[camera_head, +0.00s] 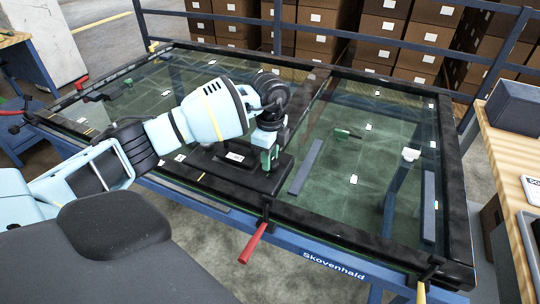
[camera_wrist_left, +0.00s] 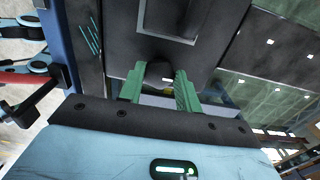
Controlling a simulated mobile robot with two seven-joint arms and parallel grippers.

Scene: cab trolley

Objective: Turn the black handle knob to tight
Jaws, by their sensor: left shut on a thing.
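The black handle knob (camera_wrist_left: 158,72) shows in the left wrist view as a small dark piece between two green fingers. It sits at the edge of a dark plate (camera_wrist_left: 190,62). My left gripper (camera_wrist_left: 160,88) is shut on the knob, one finger at each side. In the head view my left gripper (camera_head: 269,160) points down at a black block (camera_head: 228,176) on the near edge of the glass-topped frame. The knob itself is hidden there by the gripper. Its turn angle cannot be told. My right gripper is not in view.
A large black-edged glass panel (camera_head: 365,150) lies on a blue trolley marked Skovenhald. A red-handled clamp (camera_head: 253,243) stands out from its near edge, close to my left gripper. Another red-handled clamp (camera_head: 82,81) is at the left. A wooden bench (camera_head: 515,160) stands at the right.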

